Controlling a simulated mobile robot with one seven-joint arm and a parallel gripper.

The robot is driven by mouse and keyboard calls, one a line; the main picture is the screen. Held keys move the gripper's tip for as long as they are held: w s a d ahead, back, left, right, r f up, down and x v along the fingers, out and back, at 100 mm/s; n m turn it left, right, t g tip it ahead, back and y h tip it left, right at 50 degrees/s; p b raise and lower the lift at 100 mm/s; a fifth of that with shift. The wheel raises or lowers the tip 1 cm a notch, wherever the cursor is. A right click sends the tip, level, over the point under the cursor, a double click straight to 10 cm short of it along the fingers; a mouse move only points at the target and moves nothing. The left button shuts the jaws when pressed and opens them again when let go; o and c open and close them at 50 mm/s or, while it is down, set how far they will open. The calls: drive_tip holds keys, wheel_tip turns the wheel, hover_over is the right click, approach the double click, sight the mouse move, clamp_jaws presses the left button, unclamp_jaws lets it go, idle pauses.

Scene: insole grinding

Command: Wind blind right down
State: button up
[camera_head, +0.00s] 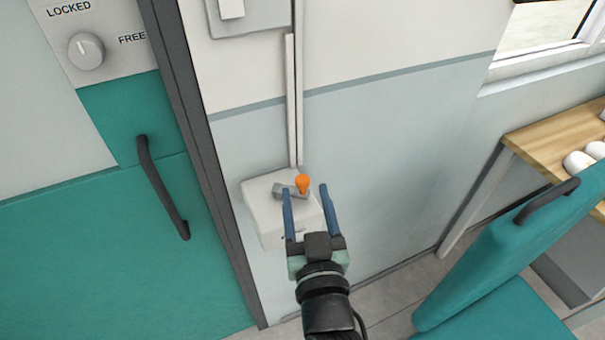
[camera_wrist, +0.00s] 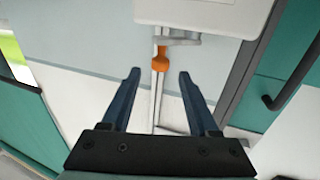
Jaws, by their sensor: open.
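A white winder box (camera_head: 268,216) is fixed low on the wall beside the dark door frame. A grey crank (camera_head: 285,191) with an orange knob (camera_head: 303,183) is on its front. In the wrist view, the box (camera_wrist: 205,12) is at the top, with the orange knob (camera_wrist: 161,60) hanging from the grey crank (camera_wrist: 180,36). My gripper (camera_head: 306,190) is open, its two blue fingers apart. In the wrist view, the knob lies beyond the fingertips (camera_wrist: 159,74), roughly centred between them, and nothing is gripped. The blind itself is not clearly in view; part of a window (camera_head: 540,25) shows at the top right.
A teal door with a dark handle (camera_head: 162,188) and a LOCKED/FREE dial (camera_head: 86,51) is at the left. A vertical white conduit (camera_head: 294,100) runs up from the box. A wooden table (camera_head: 556,133) and a teal chair (camera_head: 520,250) stand at the right.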

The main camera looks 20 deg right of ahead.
sight(303, 185)
drive_tip(key=shift+x, duration=2.45)
clamp_jaws()
